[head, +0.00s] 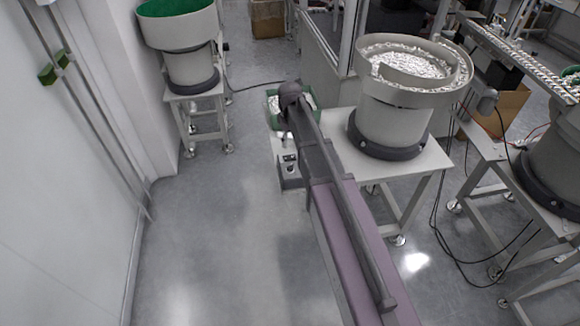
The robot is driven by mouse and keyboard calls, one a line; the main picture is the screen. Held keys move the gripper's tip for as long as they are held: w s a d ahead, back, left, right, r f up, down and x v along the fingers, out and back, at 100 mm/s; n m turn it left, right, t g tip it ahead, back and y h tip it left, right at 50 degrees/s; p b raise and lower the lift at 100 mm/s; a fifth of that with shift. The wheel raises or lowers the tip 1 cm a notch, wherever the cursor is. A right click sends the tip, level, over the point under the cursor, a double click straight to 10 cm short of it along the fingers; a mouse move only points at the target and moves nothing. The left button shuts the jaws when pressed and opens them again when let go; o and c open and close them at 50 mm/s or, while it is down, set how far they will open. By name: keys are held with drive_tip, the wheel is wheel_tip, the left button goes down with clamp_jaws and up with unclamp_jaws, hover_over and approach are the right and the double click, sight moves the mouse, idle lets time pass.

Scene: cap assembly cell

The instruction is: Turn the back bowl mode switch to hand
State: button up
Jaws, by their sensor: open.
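A bowl feeder with a green-lined bowl (176,14) stands on a small white table at the back left. A second bowl feeder (392,122), its bowl full of shiny small parts, stands on a white table right of centre. A pale control box (289,172) with small dark controls on its face is at the left of this table, beside my arm. The controls are too small to read, and I cannot tell which is the mode switch or how it is set. My dark arm reaches up the middle of the view; I cannot make out my gripper.
A green bin (274,105) of parts sits behind the end of my arm. A white wall (65,190) runs along the left. Another feeder (558,165) and loose cables (440,245) are at the right. The grey floor (215,245) at centre left is clear.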

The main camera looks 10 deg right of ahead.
sight(290, 166)
drive_tip(key=shift+f, duration=0.2)
wheel_tip(290, 166, down, 13)
drive_tip(key=b, duration=1.3)
drive_tip(key=shift+f+b, duration=0.15)
drive_tip(key=shift+b, duration=0.15)
drive_tip(key=shift+c, duration=0.2)
clamp_jaws()
